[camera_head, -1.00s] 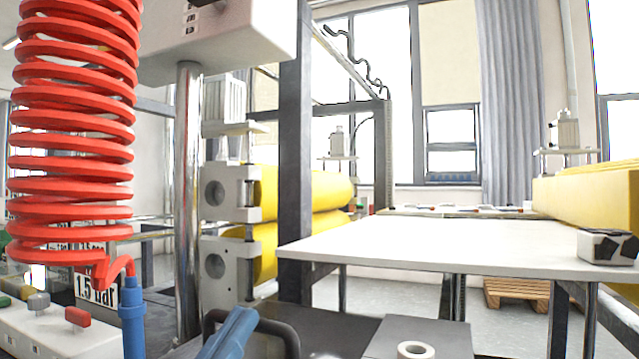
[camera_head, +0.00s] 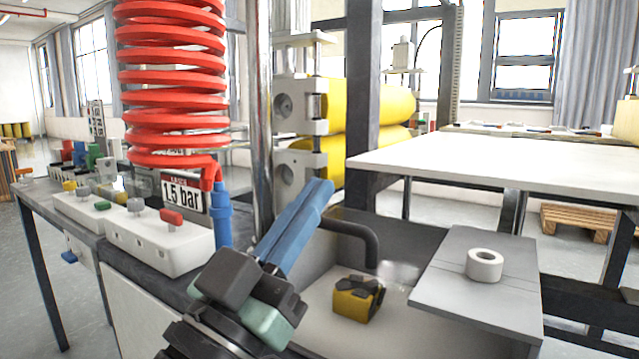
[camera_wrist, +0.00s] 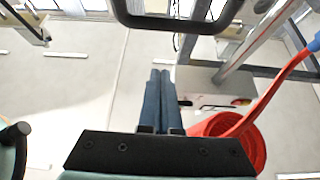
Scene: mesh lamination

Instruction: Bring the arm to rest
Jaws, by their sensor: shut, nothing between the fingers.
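My gripper (camera_head: 322,186) shows in the head view at the lower middle, with its two blue fingers pressed together and pointing up and to the right. Nothing is held between them. It is in front of the steel column and beside the black curved handle (camera_head: 362,236). In the wrist view my gripper (camera_wrist: 160,72) also shows shut, with both blue fingers side by side and empty. The black handle (camera_wrist: 175,22) crosses the top of that view, close beyond the fingertips. I cannot tell the exact gap.
A red coiled hose (camera_head: 172,85) hangs left of my arm, above white valve boxes (camera_head: 160,240). A yellow and black block (camera_head: 357,298) lies in the open bin. A white roll (camera_head: 484,264) stands on a grey plate (camera_head: 480,290). A white table (camera_head: 500,165) is at right.

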